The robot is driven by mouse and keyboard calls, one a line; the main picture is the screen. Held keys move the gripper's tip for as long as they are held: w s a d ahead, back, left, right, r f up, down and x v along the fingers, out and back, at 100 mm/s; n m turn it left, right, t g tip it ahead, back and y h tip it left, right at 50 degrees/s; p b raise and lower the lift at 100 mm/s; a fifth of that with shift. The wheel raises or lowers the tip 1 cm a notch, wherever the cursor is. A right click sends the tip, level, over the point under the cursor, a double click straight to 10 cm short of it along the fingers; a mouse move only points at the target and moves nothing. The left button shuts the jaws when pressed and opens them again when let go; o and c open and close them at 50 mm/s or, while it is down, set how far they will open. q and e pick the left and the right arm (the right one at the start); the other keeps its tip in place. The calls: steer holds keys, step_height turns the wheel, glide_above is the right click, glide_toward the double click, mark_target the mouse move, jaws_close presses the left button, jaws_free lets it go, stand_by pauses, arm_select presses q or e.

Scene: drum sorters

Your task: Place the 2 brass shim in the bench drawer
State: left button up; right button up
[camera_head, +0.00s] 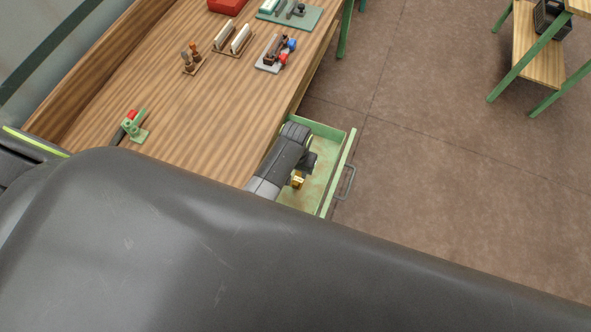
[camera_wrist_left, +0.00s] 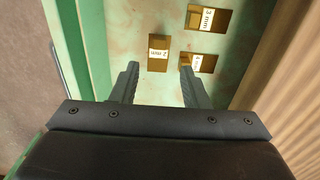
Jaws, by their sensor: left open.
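The green bench drawer (camera_head: 325,173) is pulled out from the wooden bench. In the left wrist view its floor (camera_wrist_left: 120,20) holds several brass shims. The 2 mm brass shim (camera_wrist_left: 158,42) lies near the middle, its white label facing up. The 3 mm shim (camera_wrist_left: 208,20) and another shim (camera_wrist_left: 201,64), with a label hard to read, lie to its right. My left gripper (camera_wrist_left: 158,70) is open and empty over the drawer, its fingertips just short of the 2 mm shim. In the head view it hides part of the drawer. My right gripper is not in view.
The wooden bench top (camera_head: 180,110) carries a small green fixture (camera_head: 134,128), a rack with white pieces (camera_head: 235,38), and a grey tray with coloured parts (camera_head: 275,55). A green-legged wooden stand (camera_head: 535,55) is at the upper right. The floor right of the drawer is clear.

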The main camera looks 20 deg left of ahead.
arm_select(q)
steer(key=shift+r, duration=1.05)
steer(key=shift+s, duration=0.1)
